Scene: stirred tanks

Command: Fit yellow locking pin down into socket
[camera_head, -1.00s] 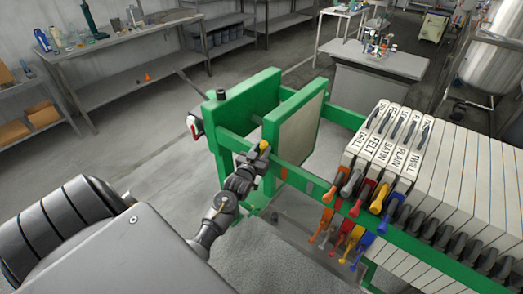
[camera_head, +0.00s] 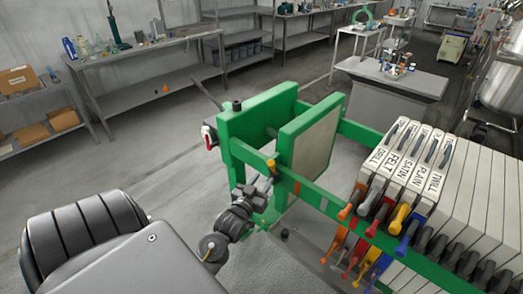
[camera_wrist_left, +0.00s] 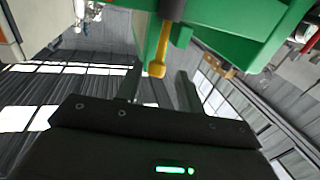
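The yellow locking pin (camera_head: 271,164) stands at the green rail of the press frame, near the green end plates. Its yellow end (camera_wrist_left: 157,68) shows against the green frame in the left wrist view. My left gripper (camera_head: 262,187) is just in front of and below the pin in the head view. In the wrist view its two dark fingers (camera_wrist_left: 160,90) are spread apart, with the pin's end beyond the gap and nothing clearly held. The socket itself is hidden, so I cannot tell how deep the pin sits. My right gripper is not in view.
A row of labelled plates (camera_head: 408,165) with coloured handles stands right of the pin. The green end plate (camera_head: 262,115) and pale plate (camera_head: 312,140) rise behind it. Metal benches (camera_head: 150,60) line the back. Grey floor is clear on the left.

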